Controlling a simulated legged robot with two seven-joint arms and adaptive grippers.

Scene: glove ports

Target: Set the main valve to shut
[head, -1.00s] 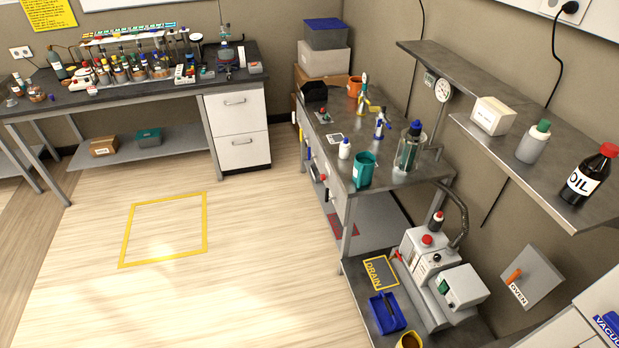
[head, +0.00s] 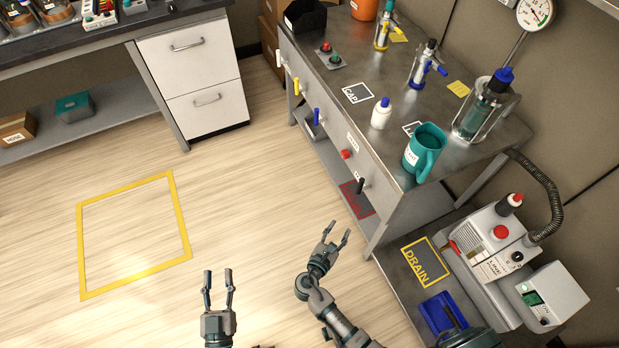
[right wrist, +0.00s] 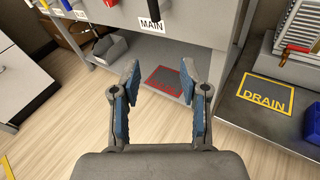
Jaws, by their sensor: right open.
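The main valve's black handle (head: 361,185) sticks out from the front panel of the steel bench, near its right end. In the right wrist view the handle (right wrist: 154,10) stands upright at the top edge, just above the MAIN label (right wrist: 152,25); its upper part is cut off. My right gripper (head: 337,233) is open and empty, in front of the bench and apart from the handle. Its two fingers (right wrist: 160,88) show spread in the right wrist view. My left gripper (head: 218,280) is open and empty over the floor, further left.
A red knob (head: 346,154), a blue handle (head: 317,117) and a yellow handle (head: 297,86) sit along the same panel. A teal mug (head: 425,150) stands near the bench edge above. A low shelf with a DRAIN mark (head: 425,262) and a pump (head: 495,240) lies right. Floor at left is clear.

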